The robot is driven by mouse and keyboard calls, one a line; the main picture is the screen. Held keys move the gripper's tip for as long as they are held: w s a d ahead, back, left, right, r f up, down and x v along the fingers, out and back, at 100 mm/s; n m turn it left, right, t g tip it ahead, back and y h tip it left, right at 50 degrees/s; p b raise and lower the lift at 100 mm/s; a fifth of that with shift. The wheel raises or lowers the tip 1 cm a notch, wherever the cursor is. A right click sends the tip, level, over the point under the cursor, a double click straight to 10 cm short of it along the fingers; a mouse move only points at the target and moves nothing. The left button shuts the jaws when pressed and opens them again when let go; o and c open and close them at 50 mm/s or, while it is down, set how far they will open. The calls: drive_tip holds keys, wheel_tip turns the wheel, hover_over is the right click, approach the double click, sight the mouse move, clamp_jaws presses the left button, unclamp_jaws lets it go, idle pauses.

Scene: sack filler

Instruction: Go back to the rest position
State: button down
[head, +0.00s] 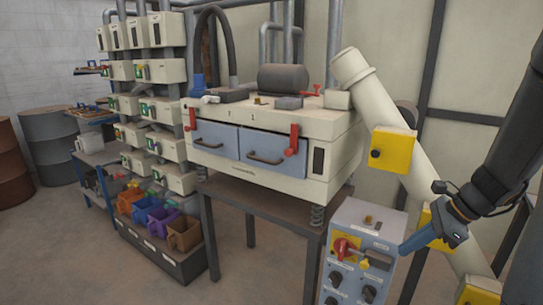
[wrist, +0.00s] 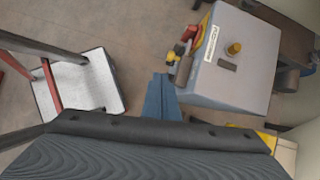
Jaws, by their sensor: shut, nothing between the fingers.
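My gripper (head: 408,247) shows at the right of the head view, its blue fingers closed together and pointing left. In that view it overlaps the right edge of the grey control box (head: 335,285). In the wrist view the shut blue fingers (wrist: 158,84) have nothing between them, and the grey box (wrist: 230,60) lies to their right. The box has a red and yellow switch (head: 346,249) on its front, also seen in the wrist view (wrist: 184,42), and several black knobs. I cannot tell how far the fingers are from the box.
A cream machine (head: 270,120) with two blue drawers stands on a dark table. A slanted cream pipe (head: 385,110) with yellow boxes runs close behind my arm. Coloured bins (head: 160,222) sit at the left. A white-topped stand (wrist: 98,85) shows below. Floor is open front left.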

drive_tip(key=s+a+n+g+h, duration=0.1)
drive_tip(key=s+a+n, duration=0.4)
drive_tip(key=a+n, duration=0.5)
drive_tip(key=s+a+n+g+h, duration=0.1)
drive_tip(key=s+a+n+h, duration=0.3)
drive_tip(key=a+n, duration=0.6)
drive_tip(key=s+n, duration=0.1)
drive_tip(key=n, duration=0.2)
drive_tip(key=shift+a+r+n, duration=0.15)
drive_tip(key=shift+r+n, duration=0.15)
drive_tip(key=shift+r, duration=0.1)
